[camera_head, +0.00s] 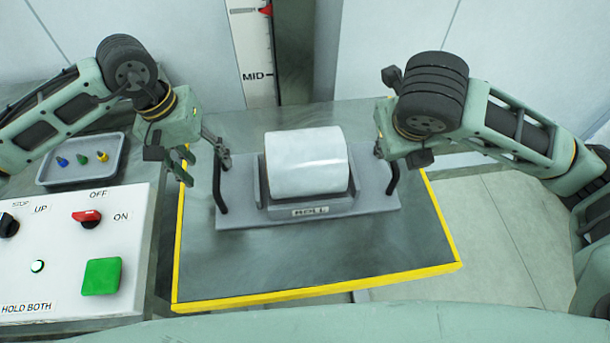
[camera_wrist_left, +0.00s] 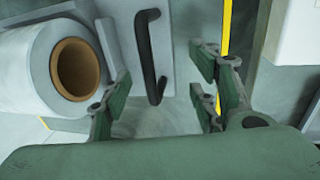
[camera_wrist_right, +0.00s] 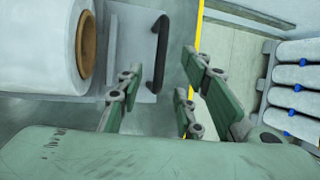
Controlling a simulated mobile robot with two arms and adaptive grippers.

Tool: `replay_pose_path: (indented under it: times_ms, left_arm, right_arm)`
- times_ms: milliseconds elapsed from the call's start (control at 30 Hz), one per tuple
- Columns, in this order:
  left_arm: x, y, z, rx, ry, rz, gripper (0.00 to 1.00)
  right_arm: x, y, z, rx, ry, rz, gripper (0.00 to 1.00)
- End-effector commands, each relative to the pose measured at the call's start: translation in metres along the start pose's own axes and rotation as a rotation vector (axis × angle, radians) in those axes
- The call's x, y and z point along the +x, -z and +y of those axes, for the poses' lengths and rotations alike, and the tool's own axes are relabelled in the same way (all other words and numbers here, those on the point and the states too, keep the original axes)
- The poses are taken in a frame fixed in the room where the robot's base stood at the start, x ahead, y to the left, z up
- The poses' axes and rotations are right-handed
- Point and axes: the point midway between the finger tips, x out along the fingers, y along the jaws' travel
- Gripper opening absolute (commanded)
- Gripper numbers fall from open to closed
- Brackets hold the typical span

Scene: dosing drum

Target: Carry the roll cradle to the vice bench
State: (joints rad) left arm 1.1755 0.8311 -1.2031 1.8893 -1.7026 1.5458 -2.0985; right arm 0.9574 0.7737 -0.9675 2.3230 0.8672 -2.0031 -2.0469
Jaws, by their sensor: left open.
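The roll cradle (camera_head: 375,193) is a grey plate with a label reading ROLL and a black upright handle at each end. It holds a white roll (camera_head: 308,165) and rests on a grey platform with yellow edging. My left gripper (camera_head: 203,165) is open by the left handle (camera_head: 220,185); in the left wrist view this handle (camera_wrist_left: 147,60) shows between and beyond the open fingers (camera_wrist_left: 160,98). My right gripper is partly hidden by its own wrist in the head view; the right wrist view shows its fingers (camera_wrist_right: 155,100) apart, with the right handle (camera_wrist_right: 160,50) beyond them. I cannot identify the vice bench.
The platform (camera_head: 300,262) has bare room in front of the cradle. A control box (camera_head: 60,240) with switches and a green button stands at left, with a tray (camera_head: 100,172) of small coloured parts behind it. A rack of white rolls (camera_wrist_right: 298,76) shows in the right wrist view.

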Motion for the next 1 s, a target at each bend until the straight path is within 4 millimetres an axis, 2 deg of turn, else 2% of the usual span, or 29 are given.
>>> replay_pose_path:
  times_ms: [500, 667, 933, 1000]
  left_arm:
    - [0.067, -0.001, 0.0, -0.001, 0.0, -0.004, 0.55]
    - [0.076, 0.0, 0.0, 0.0, -0.001, -0.001, 0.55]
    - [0.077, 0.0, 0.0, 0.0, -0.001, -0.001, 0.55]
    - [0.077, 0.0, 0.0, 0.0, -0.001, -0.001, 0.5]
  right_arm:
    - [0.067, 0.001, -0.001, 0.002, 0.001, 0.003, 0.34]
    - [0.076, 0.001, 0.0, 0.002, 0.001, 0.001, 0.34]
    - [0.077, 0.0, -0.001, 0.002, 0.001, 0.0, 0.34]
    - [0.077, 0.0, -0.001, 0.002, 0.001, 0.0, 0.29]
